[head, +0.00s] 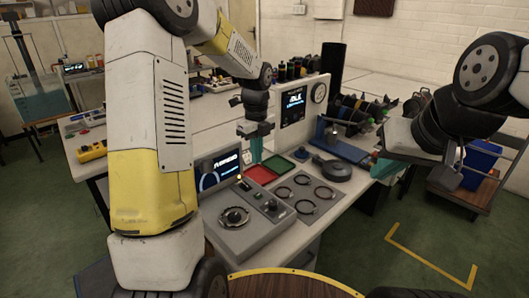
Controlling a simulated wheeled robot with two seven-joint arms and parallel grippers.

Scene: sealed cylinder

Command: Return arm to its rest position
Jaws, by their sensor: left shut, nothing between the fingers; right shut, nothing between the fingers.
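My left arm (165,130) rises large on the left side of the head view and bends over toward the workbench. My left gripper (256,150) hangs down with teal fingers above the bench, close to the red tray (258,174) and the green tray (279,166). It is shut and empty. My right arm (455,110) comes in from the right edge. My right gripper (386,168), also teal-fingered, is shut and empty near the bench's right end. I cannot tell how high either gripper is above the bench.
The workbench holds a grey console (250,222) with a round fixture, a panel with several rings (304,190), a dark round lid-like part (332,169) and a blue stand (340,150). A blue bin (482,158) stands at right. Green floor (400,215) is open at front right.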

